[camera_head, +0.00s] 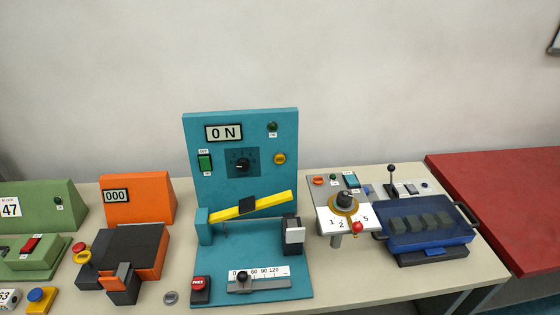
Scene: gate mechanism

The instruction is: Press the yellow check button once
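A round yellow button (279,158) sits on the right side of the upright teal panel (215,120), with small lettering that I cannot read clearly. I cannot tell from the lettering which one is the check button. Neither of my grippers is in view, and nothing touches or covers either button.
A red button (200,285), a slider (243,277) and an orange device (138,195) stand nearby. A red table (500,200) is at right.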

